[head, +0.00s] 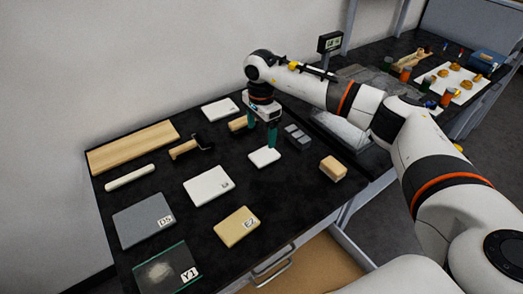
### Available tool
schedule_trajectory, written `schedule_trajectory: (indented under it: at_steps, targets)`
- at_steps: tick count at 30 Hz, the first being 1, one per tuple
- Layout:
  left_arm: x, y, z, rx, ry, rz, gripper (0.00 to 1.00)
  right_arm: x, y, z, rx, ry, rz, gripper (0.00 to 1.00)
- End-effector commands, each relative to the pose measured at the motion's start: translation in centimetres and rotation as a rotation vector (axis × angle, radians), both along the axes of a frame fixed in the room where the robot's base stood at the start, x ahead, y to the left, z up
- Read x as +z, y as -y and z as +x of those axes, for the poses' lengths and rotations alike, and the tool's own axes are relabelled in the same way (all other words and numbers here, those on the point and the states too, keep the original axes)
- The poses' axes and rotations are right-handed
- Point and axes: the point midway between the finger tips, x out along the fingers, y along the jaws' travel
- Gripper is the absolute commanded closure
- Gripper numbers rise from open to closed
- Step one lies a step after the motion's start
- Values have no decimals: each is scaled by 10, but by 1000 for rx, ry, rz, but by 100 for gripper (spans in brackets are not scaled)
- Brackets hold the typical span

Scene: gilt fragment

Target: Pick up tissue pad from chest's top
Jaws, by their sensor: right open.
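A small white pad (264,157), which looks like the tissue pad, lies flat on the black top of the chest (285,190). My right gripper (262,140) points down just above this pad, with its two green fingers apart and nothing visible between them. The right fingertip is close to the pad's far edge; I cannot tell whether it touches. My left gripper is out of view.
An open drawer (310,268) juts out in front.

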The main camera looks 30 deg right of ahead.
Motion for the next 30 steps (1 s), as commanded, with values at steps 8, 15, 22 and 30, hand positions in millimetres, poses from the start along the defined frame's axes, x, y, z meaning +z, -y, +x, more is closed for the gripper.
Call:
schedule_trajectory:
  at_steps: [8, 15, 22, 30]
  targets:
    - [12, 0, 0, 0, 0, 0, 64, -36, -1, 0, 2, 0, 0, 18]
    - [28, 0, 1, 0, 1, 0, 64, -59, -7, -3, 1, -4, 0, 18]
    - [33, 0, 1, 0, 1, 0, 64, -88, -8, -2, 1, 0, 1, 18]
    - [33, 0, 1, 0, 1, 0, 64, -91, -8, -2, 1, 1, 0, 21]
